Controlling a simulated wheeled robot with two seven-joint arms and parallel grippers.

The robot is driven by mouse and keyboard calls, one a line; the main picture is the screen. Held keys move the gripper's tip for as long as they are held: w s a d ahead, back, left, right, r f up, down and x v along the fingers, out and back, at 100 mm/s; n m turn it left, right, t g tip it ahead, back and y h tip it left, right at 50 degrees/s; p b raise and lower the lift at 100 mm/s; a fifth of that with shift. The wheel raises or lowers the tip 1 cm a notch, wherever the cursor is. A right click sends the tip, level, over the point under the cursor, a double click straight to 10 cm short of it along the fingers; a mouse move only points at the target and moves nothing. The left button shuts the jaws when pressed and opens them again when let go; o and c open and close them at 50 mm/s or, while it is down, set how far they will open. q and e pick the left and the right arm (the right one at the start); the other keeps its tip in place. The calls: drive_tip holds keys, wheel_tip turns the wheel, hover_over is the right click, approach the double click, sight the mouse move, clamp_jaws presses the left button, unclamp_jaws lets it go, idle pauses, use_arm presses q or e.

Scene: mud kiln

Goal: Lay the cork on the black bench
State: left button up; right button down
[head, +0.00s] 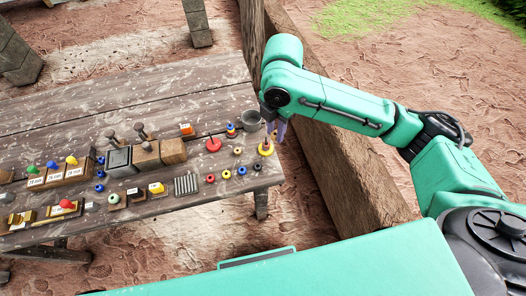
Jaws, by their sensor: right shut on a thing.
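My right gripper (275,135) reaches down over the right end of the wooden table, beside a grey cup (250,120) and above a yellow ring (265,150). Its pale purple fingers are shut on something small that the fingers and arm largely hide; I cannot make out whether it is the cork. No cork can be picked out elsewhere on the table. A dark block (118,160) stands mid-table, left of brown wooden blocks; I cannot tell whether it is the black bench. My left gripper is not in view.
The weathered table (75,112) holds many small things along its near half: a red disc (213,145), a ribbed grey block (186,185), coloured rings and labelled wooden blocks (75,172). Its far half is bare. A thick timber beam (345,170) runs just right of it.

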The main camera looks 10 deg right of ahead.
sight(273, 167)
drive_tip(key=f, duration=1.6)
drive_tip(key=shift+s+d+f, duration=0.1)
drive_tip(key=shift+s+f, duration=0.15)
drive_tip(key=shift+s, duration=0.05)
drive_tip(key=shift+f, duration=0.3)
drive_tip(key=c, duration=0.7)
unclamp_jaws()
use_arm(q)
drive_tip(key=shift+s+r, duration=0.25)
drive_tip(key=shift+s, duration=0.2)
use_arm(e)
drive_tip(key=shift+r, duration=0.15)
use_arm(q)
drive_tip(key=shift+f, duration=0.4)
use_arm(e)
wheel_tip(273, 167, up, 12)
drive_tip(key=shift+s+r, duration=0.1)
